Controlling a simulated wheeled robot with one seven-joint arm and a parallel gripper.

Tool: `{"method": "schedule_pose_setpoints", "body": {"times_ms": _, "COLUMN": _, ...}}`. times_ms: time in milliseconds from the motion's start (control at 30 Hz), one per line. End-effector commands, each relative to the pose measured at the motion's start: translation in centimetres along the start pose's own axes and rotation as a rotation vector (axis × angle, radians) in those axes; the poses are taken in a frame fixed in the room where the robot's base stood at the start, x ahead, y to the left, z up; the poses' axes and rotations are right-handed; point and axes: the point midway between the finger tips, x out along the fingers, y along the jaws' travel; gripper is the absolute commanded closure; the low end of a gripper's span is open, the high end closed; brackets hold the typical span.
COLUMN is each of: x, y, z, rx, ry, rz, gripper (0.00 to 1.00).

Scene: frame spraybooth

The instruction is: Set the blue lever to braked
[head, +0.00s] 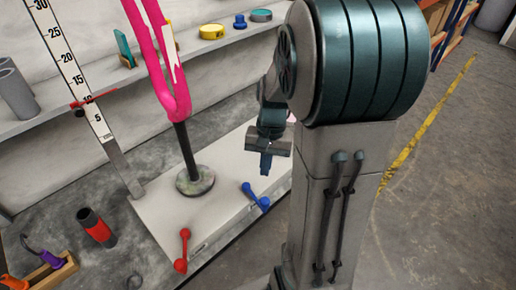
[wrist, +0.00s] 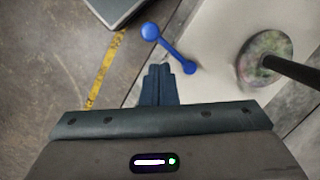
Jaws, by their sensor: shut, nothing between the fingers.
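The blue lever (head: 256,196) is on the white base board, near its right front edge. It has a round knob at one end and slants across the board in the head view. The blue lever also shows in the wrist view (wrist: 170,48), just beyond the fingertips. My gripper (head: 265,170) points down above the board, behind the lever in the head view. In the wrist view my gripper (wrist: 159,68) is shut and empty, its tips close to the lever's near side. I cannot tell whether they touch it. No markings of the lever's settings are readable.
A red lever (head: 183,250) is on the same white board (head: 222,219). A pink frame (head: 165,60) stands on a black post with a round foot (head: 195,181). A red and black cylinder (head: 97,228) and a wooden holder (head: 58,272) are at the left.

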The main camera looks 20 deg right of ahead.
Motion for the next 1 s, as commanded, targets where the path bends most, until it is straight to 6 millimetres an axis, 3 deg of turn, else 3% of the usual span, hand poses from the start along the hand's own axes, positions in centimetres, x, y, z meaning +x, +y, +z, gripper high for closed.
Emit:
{"method": "schedule_pose_setpoints", "body": {"times_ms": 33, "x": -2.0, "y": 0.7, "z": -1.0, "rx": 0.069, "ry": -0.031, "rz": -0.007, "gripper": 1.00}}
{"method": "schedule_pose_setpoints", "body": {"times_ms": 133, "x": -2.8, "y": 2.1, "z": -2.9, "rx": 0.187, "ry": -0.078, "rz": -0.022, "gripper": 1.00}}
{"method": "schedule_pose_setpoints", "body": {"times_ms": 300, "x": -3.2, "y": 4.0, "z": -5.0, "rx": 0.325, "ry": -0.134, "rz": -0.040, "gripper": 1.00}}
{"method": "schedule_pose_setpoints", "body": {"times_ms": 467, "x": -2.9, "y": 4.8, "z": -5.7, "rx": 0.378, "ry": -0.155, "rz": -0.046, "gripper": 1.00}}
{"method": "schedule_pose_setpoints", "body": {"times_ms": 667, "x": -0.5, "y": 4.7, "z": -5.5, "rx": 0.384, "ry": -0.161, "rz": -0.047, "gripper": 1.00}}
{"method": "schedule_pose_setpoints", "body": {"times_ms": 1000, "x": 6.6, "y": 4.2, "z": -4.4, "rx": 0.384, "ry": -0.161, "rz": -0.046, "gripper": 1.00}}
